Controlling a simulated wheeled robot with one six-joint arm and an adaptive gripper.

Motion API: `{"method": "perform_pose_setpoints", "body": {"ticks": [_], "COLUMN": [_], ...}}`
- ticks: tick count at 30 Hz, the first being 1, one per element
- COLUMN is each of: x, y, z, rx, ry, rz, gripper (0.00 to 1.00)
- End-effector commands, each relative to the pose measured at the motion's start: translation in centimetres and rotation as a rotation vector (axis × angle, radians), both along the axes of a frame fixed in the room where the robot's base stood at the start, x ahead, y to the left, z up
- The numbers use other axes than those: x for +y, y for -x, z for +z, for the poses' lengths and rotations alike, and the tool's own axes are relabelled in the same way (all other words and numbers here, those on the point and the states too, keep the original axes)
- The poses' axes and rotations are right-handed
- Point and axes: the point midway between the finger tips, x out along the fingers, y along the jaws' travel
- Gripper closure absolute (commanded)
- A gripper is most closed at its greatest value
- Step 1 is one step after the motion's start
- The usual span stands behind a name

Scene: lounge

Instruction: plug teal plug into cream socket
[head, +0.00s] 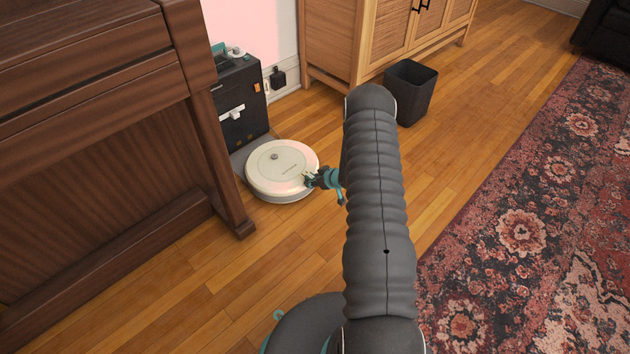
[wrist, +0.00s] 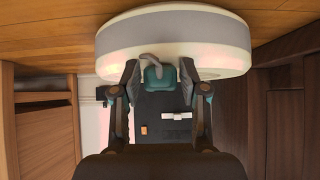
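The teal plug (wrist: 160,78) has a short, bent grey cord and sits between the two fingers of my gripper (wrist: 160,72) in the wrist view. The fingers look shut on its sides. In the head view my gripper (head: 314,180) is at the right edge of the round robot vacuum, and the plug cannot be made out clearly there. A pale wall outlet (head: 267,86), perhaps the cream socket, is low on the wall behind, beside a black adapter (head: 279,77). My gripper is well apart from it, nearer the camera.
A brown wooden piece (head: 110,120) stands at left, a wooden cabinet (head: 345,40) behind. A black bin (head: 412,92) stands right of the outlet. Wood floor is clear toward the patterned rug (head: 530,220).

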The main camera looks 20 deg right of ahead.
Motion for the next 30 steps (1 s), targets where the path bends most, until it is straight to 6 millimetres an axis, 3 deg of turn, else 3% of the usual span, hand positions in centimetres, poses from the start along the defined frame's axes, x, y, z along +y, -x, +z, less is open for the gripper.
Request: {"method": "perform_pose_setpoints", "body": {"ticks": [1,4,30], "x": [0.0,0.0,-0.8], "y": [0.0,0.0,2.2], "z": [0.0,0.0,0.6], "rx": [0.0,0.0,0.0], "ry": [0.0,0.0,-0.001], "rz": [0.0,0.0,-0.001], "gripper": [0.76,0.99,0.99]}}
